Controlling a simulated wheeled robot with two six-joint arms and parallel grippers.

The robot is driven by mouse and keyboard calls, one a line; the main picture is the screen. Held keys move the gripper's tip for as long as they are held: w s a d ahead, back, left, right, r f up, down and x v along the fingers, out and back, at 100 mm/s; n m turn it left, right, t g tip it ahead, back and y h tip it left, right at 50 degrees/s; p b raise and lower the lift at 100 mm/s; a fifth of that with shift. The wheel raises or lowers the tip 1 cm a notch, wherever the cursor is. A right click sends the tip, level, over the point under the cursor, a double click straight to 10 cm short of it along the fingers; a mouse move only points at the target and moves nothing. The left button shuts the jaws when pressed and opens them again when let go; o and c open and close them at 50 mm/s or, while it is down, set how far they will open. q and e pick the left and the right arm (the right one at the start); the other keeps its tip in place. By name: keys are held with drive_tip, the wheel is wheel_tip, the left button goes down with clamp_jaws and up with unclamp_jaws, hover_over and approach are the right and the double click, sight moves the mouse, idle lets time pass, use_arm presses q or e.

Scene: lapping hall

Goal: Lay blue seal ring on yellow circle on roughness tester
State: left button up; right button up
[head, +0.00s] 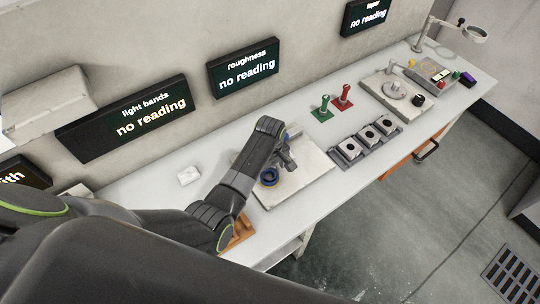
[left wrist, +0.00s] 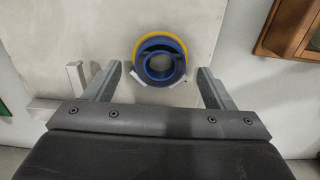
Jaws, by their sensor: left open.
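The blue seal ring (left wrist: 160,77) lies on the yellow circle (left wrist: 152,38) of the roughness tester's pale plate (left wrist: 215,20). A yellow crescent shows along the ring's upper edge in the left wrist view, so the ring sits slightly off centre. Small white pieces lie at the ring's lower left and right. My left gripper (left wrist: 160,70) is open, its fingers to either side of the ring and apart from it. My right gripper is not in view.
The roughness display (head: 243,68) reads "no reading". Green (head: 322,109) and red (head: 342,98) handled pieces and a row of grey blocks (head: 365,140) stand right of the tester. A wooden piece (head: 240,232) lies near the front edge. A white block (head: 188,176) lies left.

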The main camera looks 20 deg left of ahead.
use_arm(q)
wheel_tip(320, 180, up, 10)
drive_tip(key=shift+b, duration=0.4)
drive_tip(key=shift+s+d+f, duration=0.1)
idle(0.4)
